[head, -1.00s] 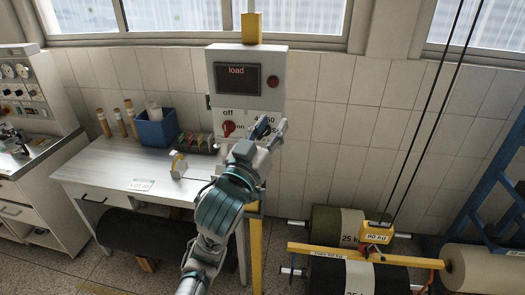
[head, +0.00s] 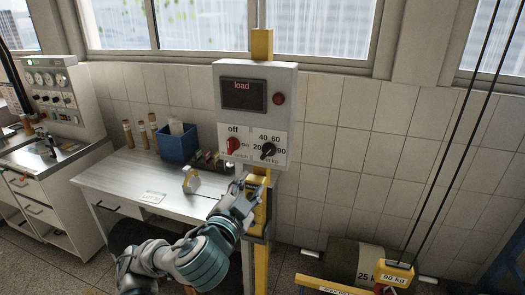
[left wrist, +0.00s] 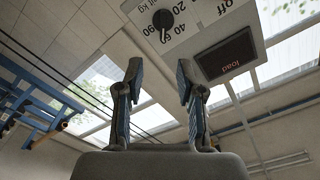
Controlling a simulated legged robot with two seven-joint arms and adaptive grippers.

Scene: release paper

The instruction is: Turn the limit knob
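The limit knob (head: 268,150) is a black knob at the lower right of the grey control box's front, with 20, 40, 60 and 90 marked around it. It also shows at the top of the left wrist view (left wrist: 163,19). I cannot tell for sure which mark it points at. My left gripper (head: 245,188) is below the box, under the knob and apart from it. In the left wrist view the fingers (left wrist: 158,72) are spread with nothing between them. My right gripper is not in view.
A red off/on knob (head: 233,146) sits left of the limit knob, below the dark load display (head: 244,95). The box is on a yellow post (head: 262,45). A white table (head: 130,185) with a blue bin (head: 177,143) stands to the left. Hoist cables hang at the right.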

